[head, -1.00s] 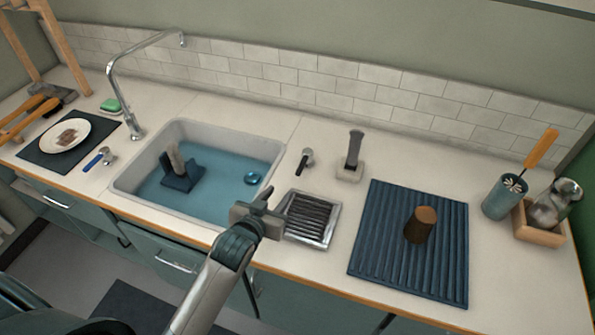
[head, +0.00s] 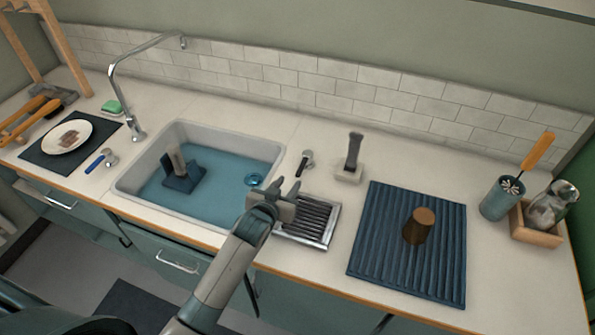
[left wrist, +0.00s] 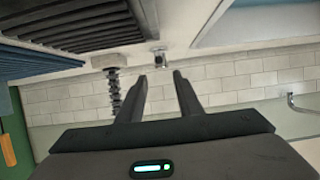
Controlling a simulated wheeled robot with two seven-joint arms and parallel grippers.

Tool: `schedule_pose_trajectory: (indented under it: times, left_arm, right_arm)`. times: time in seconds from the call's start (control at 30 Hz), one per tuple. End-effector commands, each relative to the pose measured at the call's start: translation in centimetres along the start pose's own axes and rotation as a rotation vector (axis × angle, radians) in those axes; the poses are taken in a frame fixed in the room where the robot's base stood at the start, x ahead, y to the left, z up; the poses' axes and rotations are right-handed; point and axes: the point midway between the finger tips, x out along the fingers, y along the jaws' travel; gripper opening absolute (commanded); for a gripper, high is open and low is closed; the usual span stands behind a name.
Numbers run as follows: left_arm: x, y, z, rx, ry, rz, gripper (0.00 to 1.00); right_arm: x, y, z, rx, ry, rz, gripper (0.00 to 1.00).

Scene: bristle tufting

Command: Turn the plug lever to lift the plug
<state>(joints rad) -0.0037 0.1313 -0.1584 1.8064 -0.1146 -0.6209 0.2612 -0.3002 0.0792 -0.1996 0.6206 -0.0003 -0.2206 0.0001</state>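The plug lever (head: 306,160) is a small dark handle with a metal base on the counter, just right of the sink. It also shows in the left wrist view (left wrist: 160,57), beyond my fingertips and roughly in line with the gap between them. The plug (head: 254,180) is a round blue piece in the water near the sink's right wall; how it sits on the drain cannot be told. My left gripper (head: 279,192) is above the counter edge between the sink and the drip tray, nearer me than the lever. Its fingers (left wrist: 159,78) are apart and empty.
The sink (head: 150,150) holds blue water and a dark block with a handle. A metal drip tray (head: 325,238) lies below my gripper. An upright brush (head: 354,150) stands right of the lever; a ribbed blue mat (head: 385,255) lies further right. Bare counter surrounds the lever.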

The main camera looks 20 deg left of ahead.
Motion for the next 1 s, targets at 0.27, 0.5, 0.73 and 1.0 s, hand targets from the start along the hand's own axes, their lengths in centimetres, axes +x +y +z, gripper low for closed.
schedule_pose_trajectory:
  times: [0.27, 0.5, 0.73, 1.0]
  left_arm:
    - [4.1, 0.1, -0.2, 0.001, 0.000, 0.001, 0.33]
    - [7.1, 0.1, -0.1, -0.001, 0.000, 0.001, 0.33]
    - [8.8, 0.1, 0.0, 0.000, -0.001, 0.001, 0.33]
    - [9.3, 0.1, 0.0, 0.000, 0.001, 0.001, 0.33]
  right_arm:
    - [-0.8, 0.0, -0.1, 0.000, 0.000, 0.000, 0.67]
    - [-1.3, 0.0, -0.1, 0.000, 0.000, 0.000, 0.67]
    - [-1.5, 0.0, -0.1, 0.000, 0.000, 0.000, 0.67]
    - [-1.5, 0.0, -0.1, 0.000, 0.000, 0.000, 0.67]
